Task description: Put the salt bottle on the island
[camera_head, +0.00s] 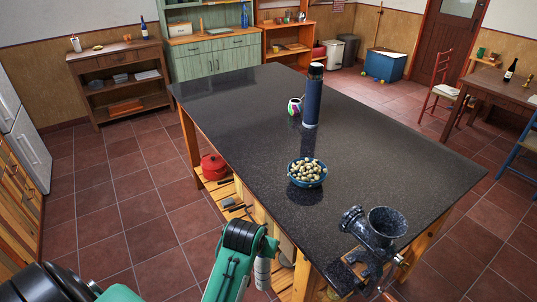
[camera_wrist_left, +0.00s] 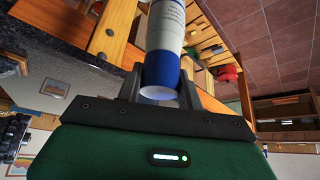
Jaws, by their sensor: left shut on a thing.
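The salt bottle (camera_wrist_left: 165,45), a blue and white cylinder with small print, is between the fingers of my left gripper (camera_wrist_left: 160,85) in the left wrist view. The gripper is shut on it. The island (camera_head: 230,110) has a dark speckled stone top on a wooden frame and fills the middle of the head view. My left arm reaches up to beside the island's near left edge in the head view; its fingertips cannot be made out there. In the wrist view the island's dark edge (camera_wrist_left: 65,45) is at upper left, apart from the bottle. My right gripper is not in view.
On the island stand a blue bowl of pale round food (camera_head: 307,172), a tall blue flask (camera_head: 313,97), a small patterned cup (camera_head: 294,106) and a dark meat grinder (camera_head: 375,240) at the near corner. The far left top is clear. A red pot (camera_head: 214,166) sits on the lower shelf.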

